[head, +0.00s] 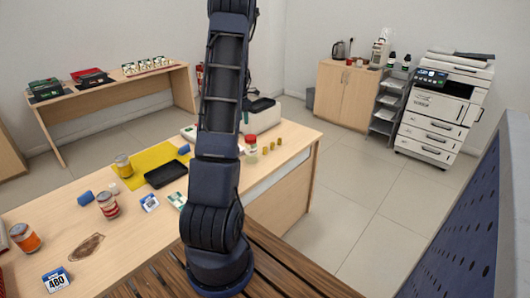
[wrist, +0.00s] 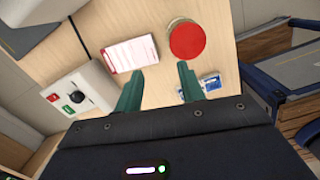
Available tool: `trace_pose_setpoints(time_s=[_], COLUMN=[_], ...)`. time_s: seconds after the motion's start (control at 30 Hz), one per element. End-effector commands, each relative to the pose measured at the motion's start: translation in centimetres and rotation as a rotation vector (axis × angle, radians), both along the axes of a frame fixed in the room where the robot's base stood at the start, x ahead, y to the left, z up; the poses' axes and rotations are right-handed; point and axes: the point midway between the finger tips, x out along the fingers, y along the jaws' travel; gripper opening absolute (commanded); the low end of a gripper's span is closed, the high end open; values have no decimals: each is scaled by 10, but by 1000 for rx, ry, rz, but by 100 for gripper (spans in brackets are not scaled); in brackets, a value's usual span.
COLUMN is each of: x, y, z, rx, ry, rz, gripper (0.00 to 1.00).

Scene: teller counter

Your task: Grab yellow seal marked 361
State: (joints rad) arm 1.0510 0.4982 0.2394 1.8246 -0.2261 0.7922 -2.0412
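No number 361 can be read in either view, so I cannot tell which thing is the seal. Small yellow cylinders (head: 272,146) stand at the right end of the counter in the head view, too small to show any marking. My gripper (wrist: 159,86) is open in the wrist view, its two green fingers apart above the wooden counter with nothing between them. A red-lidded jar (wrist: 187,40) and a white and red box (wrist: 130,54) lie beyond the fingertips. A blue and white card (wrist: 210,84) is beside the right finger. My gripper is not visible in the head view.
The counter (head: 150,235) holds jars, blue cylinders, a yellow mat (head: 145,160), a black tray (head: 166,174) and a card marked 480 (head: 56,280). A device with a black knob (wrist: 78,98) is at left in the wrist view. Floor is clear on the right.

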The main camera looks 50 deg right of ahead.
Motion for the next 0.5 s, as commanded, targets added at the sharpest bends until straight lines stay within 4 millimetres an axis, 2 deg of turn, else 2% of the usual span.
trace_pose_setpoints(time_s=[0.03,0.2,0.33,0.5], x=[-9,-35,-51,-60], y=[-18,-67,-91,-104], z=[-17,-64,-89,-104], rx=[14,45,61,69], ry=[5,10,8,6], rz=[22,125,180,213], gripper=[39,39,39,39])
